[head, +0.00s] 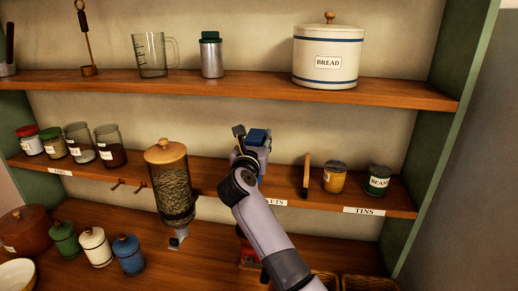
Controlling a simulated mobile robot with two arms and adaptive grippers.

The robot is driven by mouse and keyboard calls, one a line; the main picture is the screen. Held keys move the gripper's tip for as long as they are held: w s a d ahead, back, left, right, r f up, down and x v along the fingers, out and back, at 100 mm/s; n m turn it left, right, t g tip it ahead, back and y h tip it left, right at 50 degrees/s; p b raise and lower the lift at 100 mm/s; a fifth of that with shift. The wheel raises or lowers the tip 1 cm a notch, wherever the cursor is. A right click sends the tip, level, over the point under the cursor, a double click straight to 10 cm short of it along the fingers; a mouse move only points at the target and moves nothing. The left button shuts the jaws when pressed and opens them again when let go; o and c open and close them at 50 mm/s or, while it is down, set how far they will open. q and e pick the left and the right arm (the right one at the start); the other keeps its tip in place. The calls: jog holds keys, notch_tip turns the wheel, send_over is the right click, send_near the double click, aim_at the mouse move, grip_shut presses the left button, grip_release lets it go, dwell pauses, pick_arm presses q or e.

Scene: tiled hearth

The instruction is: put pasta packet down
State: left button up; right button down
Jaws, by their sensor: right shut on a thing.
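My right gripper (250,143) reaches up to the middle shelf, in the gap between the grain dispenser and the tins. It is shut on a blue packet (258,136), which I take to be the pasta packet. Only the blue top of the packet shows; my gripper and arm hide the rest. I cannot tell whether its base touches the shelf. My left gripper is not in view.
The grain dispenser (171,185) stands left of my gripper. A wooden upright piece (306,175), a yellow tin (334,178) and a green beans tin (377,181) stand to the right. The upper shelf (250,86) passes above. Something red (248,250) shows below, partly behind my arm.

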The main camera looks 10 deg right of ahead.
notch_tip(320, 180, down, 3)
jog(key=shift+w+f+p, duration=0.1)
jog(key=shift+f+p, duration=0.05)
jog(key=shift+p, duration=0.2)
jog(key=shift+f, duration=0.2)
jog(key=c, duration=1.5)
grip_release()
jog(key=shift+o, duration=1.9)
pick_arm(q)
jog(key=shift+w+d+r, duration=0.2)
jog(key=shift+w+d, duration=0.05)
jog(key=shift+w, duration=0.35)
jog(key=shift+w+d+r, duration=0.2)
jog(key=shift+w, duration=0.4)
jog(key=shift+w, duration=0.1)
